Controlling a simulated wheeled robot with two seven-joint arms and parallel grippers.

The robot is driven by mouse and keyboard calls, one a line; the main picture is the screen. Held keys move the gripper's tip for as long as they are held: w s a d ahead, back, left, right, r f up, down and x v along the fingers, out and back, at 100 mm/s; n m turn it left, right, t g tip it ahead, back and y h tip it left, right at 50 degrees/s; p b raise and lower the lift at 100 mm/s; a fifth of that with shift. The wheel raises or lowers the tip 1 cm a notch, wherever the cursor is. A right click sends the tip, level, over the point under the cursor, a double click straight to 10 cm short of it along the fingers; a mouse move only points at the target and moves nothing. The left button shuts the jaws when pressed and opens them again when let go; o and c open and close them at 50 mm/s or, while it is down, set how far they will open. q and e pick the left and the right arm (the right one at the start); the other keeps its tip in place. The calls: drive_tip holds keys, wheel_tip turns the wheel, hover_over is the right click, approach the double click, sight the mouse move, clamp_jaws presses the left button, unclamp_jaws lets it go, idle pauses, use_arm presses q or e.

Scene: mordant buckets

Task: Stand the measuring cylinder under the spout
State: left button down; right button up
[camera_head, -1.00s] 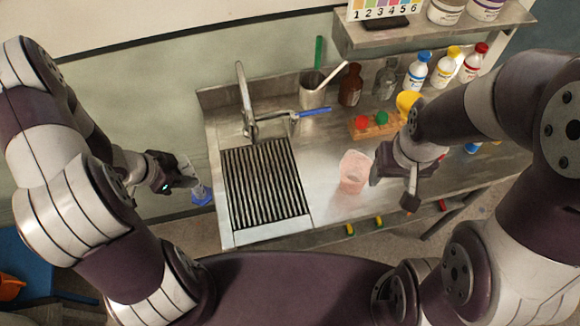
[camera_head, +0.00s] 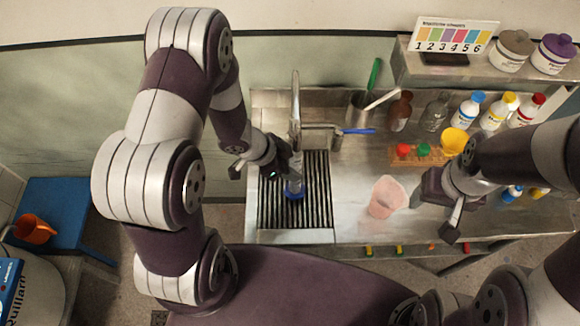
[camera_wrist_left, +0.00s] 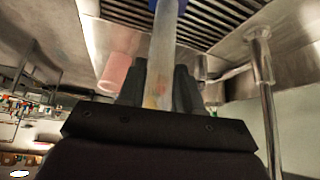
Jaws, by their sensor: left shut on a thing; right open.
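The measuring cylinder (camera_head: 296,178) is clear with a blue base and is held roughly upright over the slatted drain grate (camera_head: 318,205). My left gripper (camera_head: 284,166) is shut on it; the clear tube also shows between the fingers in the left wrist view (camera_wrist_left: 162,48). I cannot tell whether the base touches the grate. The tap with its spout (camera_head: 295,105) rises just behind the cylinder in the head view; its metal pipe (camera_wrist_left: 262,62) is right of the cylinder in the wrist view. My right gripper (camera_head: 453,215) is open and empty, right of the pink beaker.
The pink translucent beaker (camera_head: 387,197) stands on the steel counter right of the grate. The tap's blue lever (camera_head: 357,131) points right. A metal pot (camera_head: 361,109) with tools, brown bottle (camera_head: 401,111) and wooden rack (camera_head: 420,158) are behind.

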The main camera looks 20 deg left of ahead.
use_arm(q)
drive_tip(key=shift+d+f, duration=0.1)
drive_tip(key=shift+f, duration=0.8)
drive_tip(key=c, duration=0.8)
unclamp_jaws()
drive_tip(key=shift+o, duration=0.2)
